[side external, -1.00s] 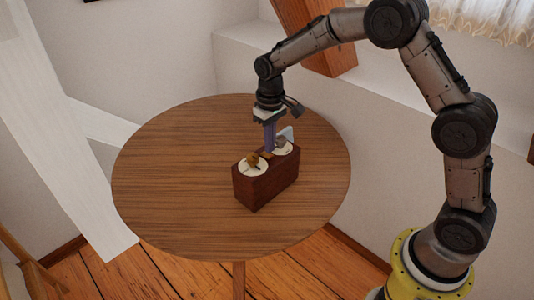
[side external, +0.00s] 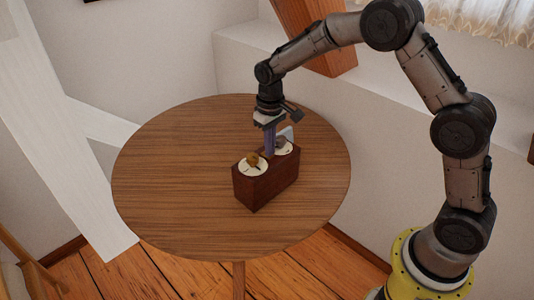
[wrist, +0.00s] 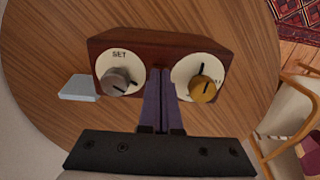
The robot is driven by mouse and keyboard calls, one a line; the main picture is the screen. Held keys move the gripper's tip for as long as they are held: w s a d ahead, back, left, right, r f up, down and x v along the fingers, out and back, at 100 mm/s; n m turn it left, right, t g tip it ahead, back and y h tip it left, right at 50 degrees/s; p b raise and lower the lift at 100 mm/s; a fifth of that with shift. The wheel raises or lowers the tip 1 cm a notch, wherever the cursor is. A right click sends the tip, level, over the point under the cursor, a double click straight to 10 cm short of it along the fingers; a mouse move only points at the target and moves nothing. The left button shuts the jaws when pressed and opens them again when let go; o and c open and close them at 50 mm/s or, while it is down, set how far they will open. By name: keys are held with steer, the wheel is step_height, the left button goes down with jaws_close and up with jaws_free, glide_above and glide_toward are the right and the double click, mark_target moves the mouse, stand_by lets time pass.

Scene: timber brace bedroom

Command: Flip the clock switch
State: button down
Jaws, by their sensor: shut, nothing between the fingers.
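The clock (side external: 266,186) is a dark reddish-brown wooden box on a round table. It also shows in the wrist view (wrist: 157,40). Its top has two white dials. One dial, marked SET, has a grey knob (wrist: 117,80); the other has a brass knob (wrist: 202,89). A light blue-grey plate (wrist: 79,88) sticks out beside the SET dial; it also shows in the side view (side external: 286,133). My gripper (wrist: 159,74) is shut and empty, its purple fingers over the box between the two dials. The fingers hide the middle; I cannot tell whether they touch it.
The round wooden table (side external: 165,190) is bare around the clock. A wooden chair (wrist: 295,110) and a red patterned rug (wrist: 300,15) lie beyond the table's edge in the wrist view. A white beam (side external: 55,130) stands left of the table.

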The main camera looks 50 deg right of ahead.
steer(key=shift+f, duration=0.2)
steer(key=shift+r, duration=3.55)
